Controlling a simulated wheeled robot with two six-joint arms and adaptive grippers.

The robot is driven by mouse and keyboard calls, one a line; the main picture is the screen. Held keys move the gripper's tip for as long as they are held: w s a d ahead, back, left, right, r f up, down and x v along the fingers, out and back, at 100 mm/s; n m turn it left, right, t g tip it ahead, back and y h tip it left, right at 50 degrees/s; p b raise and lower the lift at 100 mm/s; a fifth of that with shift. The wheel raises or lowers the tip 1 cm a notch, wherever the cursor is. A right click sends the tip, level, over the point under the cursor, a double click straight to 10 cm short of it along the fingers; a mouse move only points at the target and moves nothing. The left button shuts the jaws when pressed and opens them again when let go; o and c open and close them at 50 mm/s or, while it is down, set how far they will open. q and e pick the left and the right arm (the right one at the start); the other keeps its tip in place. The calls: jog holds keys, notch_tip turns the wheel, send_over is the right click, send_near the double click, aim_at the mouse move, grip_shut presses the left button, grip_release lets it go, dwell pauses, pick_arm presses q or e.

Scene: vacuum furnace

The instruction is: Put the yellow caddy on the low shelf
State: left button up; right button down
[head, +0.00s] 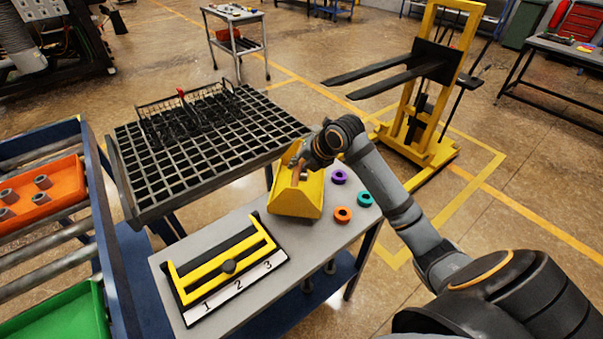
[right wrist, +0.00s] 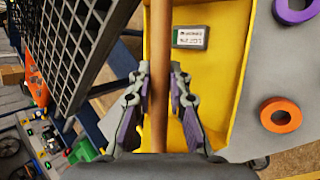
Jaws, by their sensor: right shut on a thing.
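The yellow caddy (head: 297,199) appears to stand on the grey top of the small table (head: 215,235), near its far edge. My right gripper (head: 302,172) is above the caddy and shut on its wooden handle bar. In the right wrist view, the fingers of the gripper (right wrist: 160,88) sit on both sides of the brown bar, over the yellow caddy (right wrist: 232,75). A small grey labelled block (right wrist: 190,37) lies inside the caddy. The blue low shelf (head: 290,306) lies under the tabletop, with a few small dark cylinders on it; most of it is hidden.
Purple (head: 339,177), teal (head: 364,199) and orange (head: 342,214) rings lie right of the caddy. A black and yellow numbered fixture (head: 228,266) is at the table's front left. A black grid tray (head: 200,150) stands behind. A yellow lift (head: 420,130) stands beyond.

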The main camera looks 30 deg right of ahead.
jog(key=shift+d+f, duration=0.15)
notch_tip(320, 180, down, 2)
jog(key=shift+s+d+f+p, duration=0.1)
jog(key=shift+d+f+p, duration=0.05)
jog(key=shift+p, duration=0.55)
jog(key=shift+d+f, duration=0.1)
jog(key=shift+f, duration=0.45)
jog(key=shift+f, duration=0.1)
jog(key=c, duration=1.3)
grip_release()
